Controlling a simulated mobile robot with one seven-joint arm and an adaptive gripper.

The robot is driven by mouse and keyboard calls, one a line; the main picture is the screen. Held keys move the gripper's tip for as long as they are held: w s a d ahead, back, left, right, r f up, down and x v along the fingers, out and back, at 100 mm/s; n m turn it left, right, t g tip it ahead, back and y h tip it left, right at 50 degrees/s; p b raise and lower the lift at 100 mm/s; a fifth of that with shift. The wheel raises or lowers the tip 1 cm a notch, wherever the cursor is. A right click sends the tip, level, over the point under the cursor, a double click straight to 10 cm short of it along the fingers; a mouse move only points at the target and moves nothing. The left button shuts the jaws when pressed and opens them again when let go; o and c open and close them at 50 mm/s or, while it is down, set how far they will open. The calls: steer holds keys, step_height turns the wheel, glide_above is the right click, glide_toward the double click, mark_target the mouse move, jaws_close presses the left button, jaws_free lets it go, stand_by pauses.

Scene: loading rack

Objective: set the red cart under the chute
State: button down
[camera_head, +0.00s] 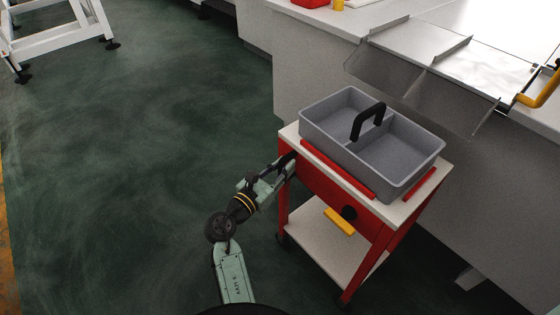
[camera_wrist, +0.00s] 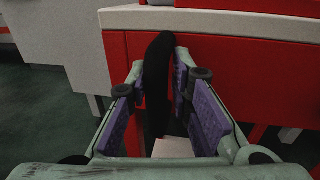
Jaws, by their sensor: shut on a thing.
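The red cart (camera_head: 326,178) stands beside the grey counter, with a pale top, a pale lower shelf and dark casters. A grey two-compartment tote (camera_head: 345,148) with a black handle sits on its top. The metal chute (camera_head: 415,85) slopes down from the counter, behind and above the tote; the cart's far side is close to its lower edge. My gripper (camera_head: 284,166) is at the cart's left end. In the wrist view my gripper (camera_wrist: 163,95) is shut on the cart's black handle (camera_wrist: 158,80), with the red panel (camera_wrist: 235,70) right behind it.
The counter (camera_head: 300,60) runs along the back and right. A yellow bent handle (camera_head: 541,92) stands at the far right. A white frame (camera_head: 62,40) is at the upper left. Open green floor (camera_head: 130,160) lies left of the cart.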

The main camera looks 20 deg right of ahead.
steer(key=shift+s, duration=0.25)
steer(key=c, duration=1.5)
jaws_free()
steer(key=shift+c, duration=0.2)
steer(key=shift+s, duration=0.1)
steer(key=v, duration=1.2)
